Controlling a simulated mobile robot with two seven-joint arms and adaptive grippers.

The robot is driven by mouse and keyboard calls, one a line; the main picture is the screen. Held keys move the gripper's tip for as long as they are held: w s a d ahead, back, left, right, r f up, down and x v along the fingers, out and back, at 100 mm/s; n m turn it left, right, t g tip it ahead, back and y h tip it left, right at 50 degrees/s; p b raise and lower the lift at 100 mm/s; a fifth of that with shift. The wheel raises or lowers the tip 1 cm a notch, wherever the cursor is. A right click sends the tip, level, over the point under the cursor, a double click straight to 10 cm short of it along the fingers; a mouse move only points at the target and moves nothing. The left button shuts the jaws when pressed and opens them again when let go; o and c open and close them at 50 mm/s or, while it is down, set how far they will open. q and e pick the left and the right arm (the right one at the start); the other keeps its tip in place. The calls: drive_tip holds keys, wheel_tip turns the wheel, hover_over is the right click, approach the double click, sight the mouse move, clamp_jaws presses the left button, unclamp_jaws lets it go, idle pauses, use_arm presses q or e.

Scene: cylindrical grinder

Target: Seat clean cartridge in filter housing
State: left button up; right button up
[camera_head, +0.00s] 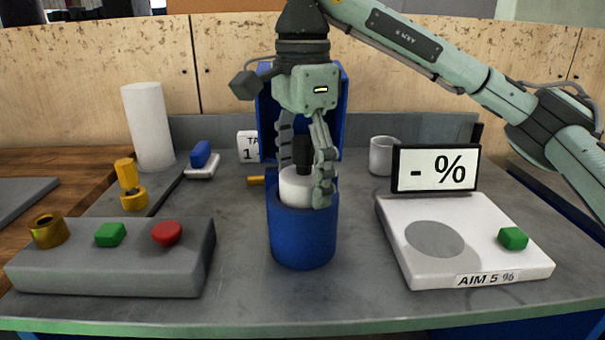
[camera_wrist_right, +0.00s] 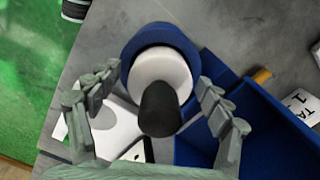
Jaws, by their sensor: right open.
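The blue filter housing (camera_head: 302,238) stands upright in the middle of the bench. The white cartridge (camera_head: 296,187) with a black knob (camera_head: 303,153) sits inside the housing's open top, its upper part showing above the rim. In the right wrist view the cartridge (camera_wrist_right: 165,68) is ringed by the blue housing (camera_wrist_right: 140,42), and the black knob (camera_wrist_right: 160,108) points toward the camera. My right gripper (camera_head: 305,190) points down over the housing, its fingers open on either side of the knob and cartridge top. In the wrist view the fingers (camera_wrist_right: 158,92) stand apart from the knob. My left gripper is out of view.
A blue bin (camera_head: 335,105) stands behind the housing. A white device with a "- %" display (camera_head: 436,168) is at right, a grey button box (camera_head: 110,270) at left. A white roll (camera_head: 148,127), a brush (camera_head: 201,160) and a grey cup (camera_head: 383,156) stand farther back.

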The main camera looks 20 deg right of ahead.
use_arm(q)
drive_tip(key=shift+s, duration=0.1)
use_arm(e)
drive_tip(key=shift+r, duration=0.1)
drive_tip(key=shift+r, duration=0.25)
wheel_tip(320, 180, up, 10)
drive_tip(key=shift+r, duration=0.7)
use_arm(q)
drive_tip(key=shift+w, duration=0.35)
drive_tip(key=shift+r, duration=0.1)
